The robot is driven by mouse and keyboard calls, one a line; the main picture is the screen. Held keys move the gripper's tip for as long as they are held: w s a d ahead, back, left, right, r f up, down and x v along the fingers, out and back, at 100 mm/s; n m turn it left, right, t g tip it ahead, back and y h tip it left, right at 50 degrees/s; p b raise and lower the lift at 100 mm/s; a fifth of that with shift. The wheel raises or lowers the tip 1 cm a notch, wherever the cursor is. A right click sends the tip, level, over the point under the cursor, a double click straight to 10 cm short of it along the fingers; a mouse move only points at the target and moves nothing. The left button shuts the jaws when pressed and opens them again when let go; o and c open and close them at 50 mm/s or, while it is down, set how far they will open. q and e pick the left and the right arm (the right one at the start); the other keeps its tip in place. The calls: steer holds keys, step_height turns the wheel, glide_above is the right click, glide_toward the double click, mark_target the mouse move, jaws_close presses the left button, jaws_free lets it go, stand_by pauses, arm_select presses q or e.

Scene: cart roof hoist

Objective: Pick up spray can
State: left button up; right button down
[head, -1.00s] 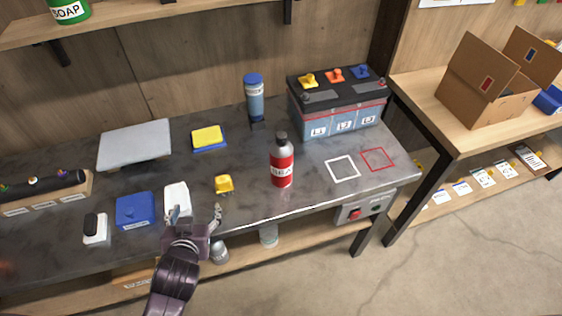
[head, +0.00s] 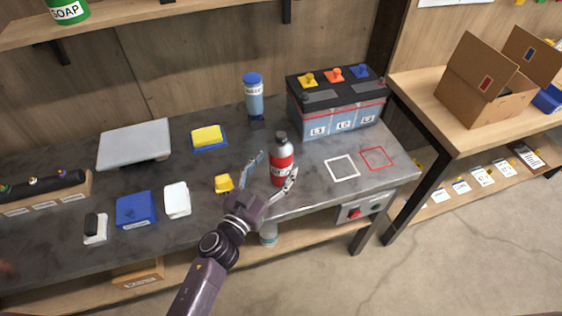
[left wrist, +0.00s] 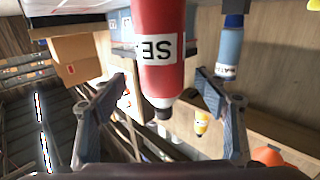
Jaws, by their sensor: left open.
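The spray can (head: 282,165) is red with a white label band, a grey shoulder and a dark cap. It stands upright on the grey workbench. In the left wrist view the can (left wrist: 160,75) appears upside down, large and between the spread fingers. My left gripper (head: 274,172) is open, with one finger on each side of the can in the head view. I cannot tell whether either finger touches it. My right gripper is not in view.
The battery-like box (head: 338,115) with coloured knobs stands behind the can. A blue bottle (head: 254,98) stands behind left. A yellow block (head: 223,183) lies close left of my gripper. White (head: 342,167) and red (head: 377,159) square outlines mark clear bench at right.

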mark_target(281, 154)
arm_select(q)
steer(key=x, duration=0.4)
steer(key=shift+w+r, duration=0.1)
steer(key=shift+w, duration=0.2)
steer(key=shift+r, duration=0.1)
steer(key=c, duration=1.5)
